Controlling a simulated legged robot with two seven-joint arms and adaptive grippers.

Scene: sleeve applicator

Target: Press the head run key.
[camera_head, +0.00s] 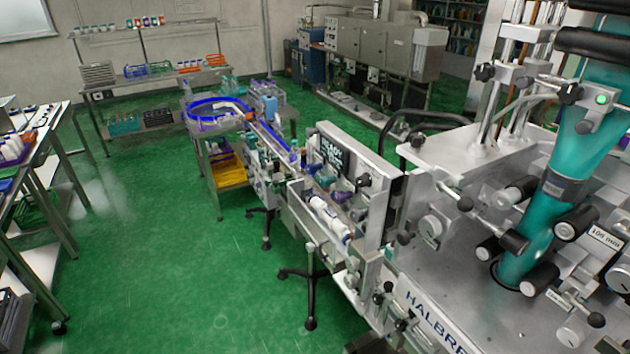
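The sleeve applicator (470,270) fills the right side of the head view, a silver machine with teal sleeve film (545,235) running down into its deck. A small green lit button (601,99) sits on a metal block high on the machine at the far right. No label on it can be read, so I cannot tell whether it is the head run key. No other key marked as head run can be made out. Neither of my grippers can be made out in this view. Dark shapes at the bottom edge are too cut off to identify.
Black rollers and knobs stick up around the film. A conveyor (315,225) with white bottles (330,215) and a dark screen (335,152) runs away from the machine. A cart (35,150) stands at left, shelving (155,85) behind. The green floor (160,260) between is clear.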

